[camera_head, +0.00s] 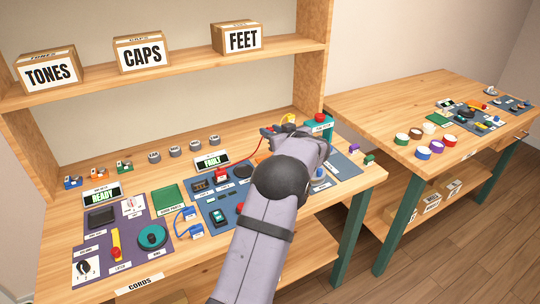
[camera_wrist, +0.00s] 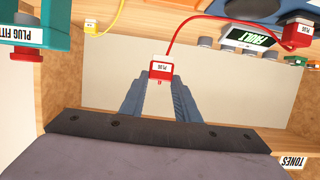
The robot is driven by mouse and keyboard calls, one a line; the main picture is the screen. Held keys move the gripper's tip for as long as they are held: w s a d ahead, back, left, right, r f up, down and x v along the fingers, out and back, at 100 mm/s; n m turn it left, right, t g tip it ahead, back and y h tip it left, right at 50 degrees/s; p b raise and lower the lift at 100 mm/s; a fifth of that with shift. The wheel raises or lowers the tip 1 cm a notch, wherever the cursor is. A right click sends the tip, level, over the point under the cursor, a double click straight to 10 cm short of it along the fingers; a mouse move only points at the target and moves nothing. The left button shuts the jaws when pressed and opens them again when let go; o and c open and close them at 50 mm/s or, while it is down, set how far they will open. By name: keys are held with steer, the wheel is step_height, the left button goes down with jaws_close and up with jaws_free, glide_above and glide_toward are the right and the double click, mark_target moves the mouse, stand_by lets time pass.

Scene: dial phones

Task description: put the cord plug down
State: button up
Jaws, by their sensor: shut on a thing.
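A red cord plug (camera_wrist: 160,68) with a white label is held between the two blue-grey fingers of my gripper (camera_wrist: 160,88) in the wrist view. A red cord curves from it to another red plug (camera_wrist: 297,35) near the FAULT display. In the head view my gripper (camera_head: 290,134) is over the back right of the workbench (camera_head: 110,268), and the arm covers much of that area. Part of the red cord (camera_head: 267,131) shows left of the gripper; the held plug is mostly hidden there. Whether it touches anything below cannot be told.
A teal plug-fit stand (camera_head: 322,129) with a red top is close right of my gripper. A yellow cord (camera_head: 288,118) is just behind it. A FAULT display (camera_head: 212,160) and blue mat (camera_head: 215,197) lie left. Blue cord plugs (camera_head: 190,222) are near the front. A shelf (camera_head: 180,68) overhangs the back.

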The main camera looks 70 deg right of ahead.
steer(key=shift+f, duration=4.2)
steer(key=shift+f, duration=0.3)
steer(key=o, duration=1)
steer(key=shift+o, duration=0.2)
steer(key=shift+r, duration=0.1)
steer(key=shift+r, duration=0.3)
steer(key=b+v, duration=0.1)
steer(key=v, duration=1.1)
